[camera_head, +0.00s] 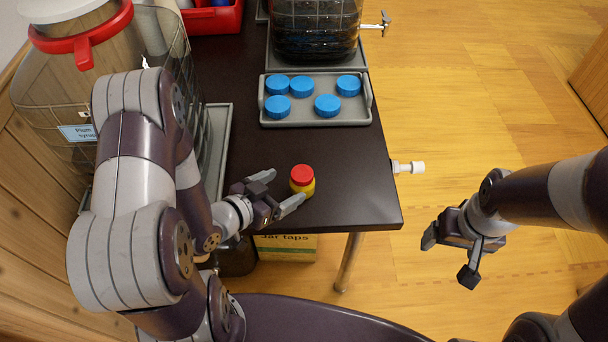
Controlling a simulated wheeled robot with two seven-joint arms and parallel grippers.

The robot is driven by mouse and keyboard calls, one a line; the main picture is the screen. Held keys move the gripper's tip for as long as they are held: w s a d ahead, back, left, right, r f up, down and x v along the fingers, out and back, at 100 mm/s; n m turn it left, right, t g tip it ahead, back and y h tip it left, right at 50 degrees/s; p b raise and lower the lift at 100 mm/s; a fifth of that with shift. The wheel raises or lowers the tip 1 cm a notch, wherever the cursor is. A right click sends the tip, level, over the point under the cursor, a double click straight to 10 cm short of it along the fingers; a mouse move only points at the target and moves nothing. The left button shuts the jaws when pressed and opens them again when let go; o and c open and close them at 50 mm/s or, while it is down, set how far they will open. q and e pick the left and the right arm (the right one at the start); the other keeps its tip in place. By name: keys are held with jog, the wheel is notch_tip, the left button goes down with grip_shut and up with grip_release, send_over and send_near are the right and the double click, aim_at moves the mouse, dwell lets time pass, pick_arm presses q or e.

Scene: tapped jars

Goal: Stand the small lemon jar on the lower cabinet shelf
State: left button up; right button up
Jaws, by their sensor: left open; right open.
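A small yellow jar with a red lid (302,180) stands upright on the dark table (345,195), close to its front edge. It looks like the small lemon jar. My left gripper (283,190) is open just left of the jar, its fingers pointing toward it. One fingertip is near the jar's lower side; I cannot tell if they touch. My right gripper (450,260) is open and empty, off the right side of the table above the floor. No cabinet shelf can be made out in this view.
A grey tray (372,100) with several blue lids lies behind the jar. A large dark-filled glass jar (315,25) with a tap stands at the back. A big jar (50,90) labelled plum syrup is at left. A cardboard box (285,247) sits below the table.

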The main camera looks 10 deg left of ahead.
aim_at(307, 173)
pick_arm(q)
jog(key=x, duration=0.5)
jog(key=r+x, duration=0.1)
jog(key=x, duration=0.2)
jog(key=shift+w+d+f, duration=0.1)
jog(key=shift+w+d, duration=0.25)
jog(key=shift+w, duration=0.05)
jog(key=shift+s, duration=0.15)
jog(key=c, duration=1.4)
